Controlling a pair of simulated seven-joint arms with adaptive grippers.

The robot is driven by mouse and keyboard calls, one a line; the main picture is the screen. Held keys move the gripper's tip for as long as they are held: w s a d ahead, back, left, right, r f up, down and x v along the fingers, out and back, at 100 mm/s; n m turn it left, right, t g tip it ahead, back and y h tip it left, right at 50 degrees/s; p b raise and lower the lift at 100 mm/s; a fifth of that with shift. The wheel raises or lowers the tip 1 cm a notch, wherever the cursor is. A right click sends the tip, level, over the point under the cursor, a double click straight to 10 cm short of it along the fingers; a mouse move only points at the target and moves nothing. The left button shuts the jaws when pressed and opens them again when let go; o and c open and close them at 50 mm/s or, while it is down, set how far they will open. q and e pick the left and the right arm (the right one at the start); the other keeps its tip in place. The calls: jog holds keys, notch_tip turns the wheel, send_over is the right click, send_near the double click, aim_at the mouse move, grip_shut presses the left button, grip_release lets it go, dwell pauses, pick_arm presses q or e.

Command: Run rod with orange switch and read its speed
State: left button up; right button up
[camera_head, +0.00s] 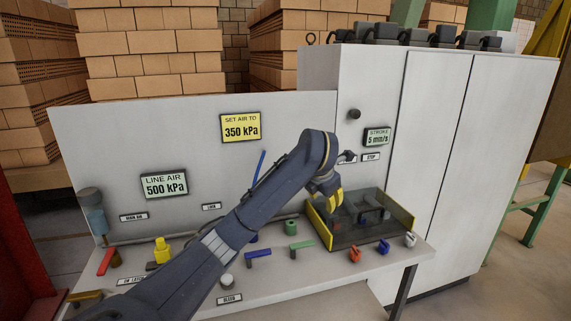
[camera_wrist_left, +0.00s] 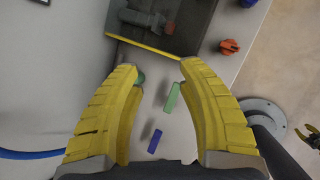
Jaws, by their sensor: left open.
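The orange switch (camera_head: 354,254) stands on the bench front, below the yellow-rimmed tray; it also shows at the upper right of the left wrist view (camera_wrist_left: 229,46). The speed display (camera_head: 377,138) on the cabinet reads "STROKE 5 mm/s". My left gripper (camera_head: 328,187) is over the tray's left end, apart from the switch. In the left wrist view its yellow fingers (camera_wrist_left: 155,68) are apart with nothing held. I cannot clearly make out the rod among the grey parts in the tray (camera_wrist_left: 112,24). A small yellow-black claw, apparently my right gripper (camera_wrist_left: 306,135), is at the right edge.
A blue switch (camera_head: 384,247) and a white-and-red switch (camera_head: 409,239) stand right of the orange one. Green (camera_head: 301,245) and blue (camera_head: 258,253) levers lie to its left. Signs read "LINE AIR 500 kPa" (camera_head: 164,185) and "SET AIR TO 350 kPa" (camera_head: 241,128).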

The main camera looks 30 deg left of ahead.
pick_arm(q)
jog(key=w+a+r+n+t+y, duration=0.1)
jog(key=a+r+y, duration=0.2)
jog(key=a, duration=0.4)
jog(key=w+a+r+n+t+y, duration=0.1)
jog(key=a+r+y, duration=0.2)
jog(key=a, duration=0.4)
jog(key=shift+a+r+t+y, duration=0.3)
jog(key=shift+a+r+y, duration=0.1)
jog(key=shift+y, duration=0.2)
jog(key=shift+w, duration=0.1)
